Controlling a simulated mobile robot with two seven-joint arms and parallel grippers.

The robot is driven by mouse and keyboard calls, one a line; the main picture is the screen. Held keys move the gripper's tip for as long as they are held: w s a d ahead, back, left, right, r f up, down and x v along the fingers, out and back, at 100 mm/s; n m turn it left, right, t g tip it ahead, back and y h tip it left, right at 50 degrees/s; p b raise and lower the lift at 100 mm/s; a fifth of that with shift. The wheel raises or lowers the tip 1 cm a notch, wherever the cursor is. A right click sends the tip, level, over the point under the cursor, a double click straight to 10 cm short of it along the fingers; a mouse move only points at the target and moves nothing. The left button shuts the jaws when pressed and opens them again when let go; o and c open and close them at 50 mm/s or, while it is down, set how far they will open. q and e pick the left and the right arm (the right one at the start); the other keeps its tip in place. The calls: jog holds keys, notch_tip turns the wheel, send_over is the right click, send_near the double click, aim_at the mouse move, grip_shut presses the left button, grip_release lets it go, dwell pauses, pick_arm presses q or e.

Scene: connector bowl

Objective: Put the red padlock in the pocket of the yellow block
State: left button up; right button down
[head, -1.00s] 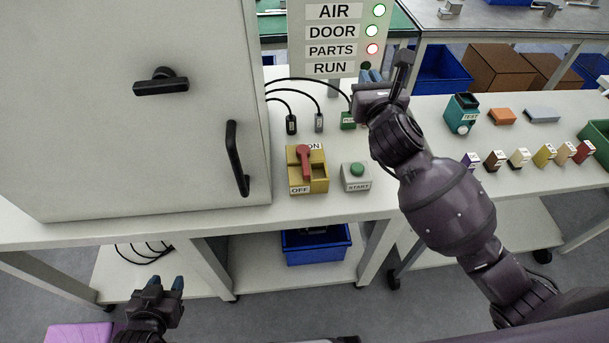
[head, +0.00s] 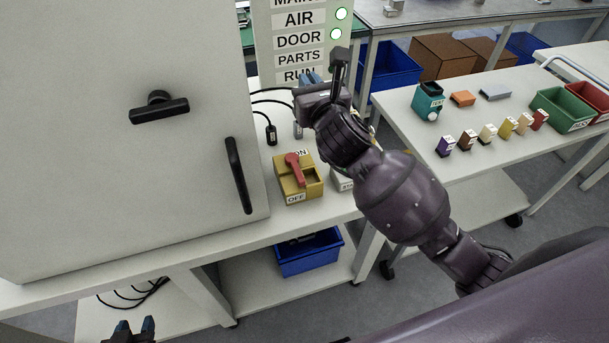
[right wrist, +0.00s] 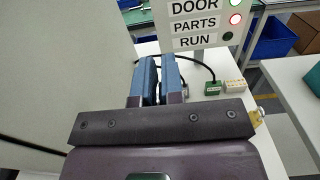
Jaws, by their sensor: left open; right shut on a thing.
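The yellow block (head: 292,192) stands on the bench with ON and OFF labels. A red lever-like part (head: 293,161) sits on its top, and a recess shows at its right side. I cannot make out a red padlock for certain. My right gripper (head: 310,79) is behind the block, near the sign, above the bench. In the right wrist view its blue fingers (right wrist: 158,65) are close together; I cannot make out the thing between them. My left gripper (head: 134,326) is open at the bottom edge, low in front of the bench, partly cut off.
A grey cabinet (head: 120,80) fills the left. A sign (head: 298,60) stands behind my right gripper, with cables and plugs below. My right arm partly hides the START box (head: 341,182). Several small coloured blocks and a teal device (head: 428,101) stand on the right table.

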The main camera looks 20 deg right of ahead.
jog(key=shift+d+f+b, duration=0.1)
jog(key=shift+f+b, duration=2.85)
jog(key=shift+f, duration=7.1)
jog(key=shift+r, duration=0.2)
jog(key=shift+f, duration=0.15)
jog(key=c, duration=1.7)
grip_release()
jog(key=shift+f, duration=0.1)
pick_arm(q)
notch_tip(320, 180, down, 7)
jog(key=s, duration=0.1)
jog(key=shift+d, duration=0.15)
pick_arm(e)
jog(key=o, duration=0.5)
jog(key=shift+c, duration=0.2)
pick_arm(q)
jog(key=shift+f+g, duration=0.1)
jog(key=shift+g, duration=0.2)
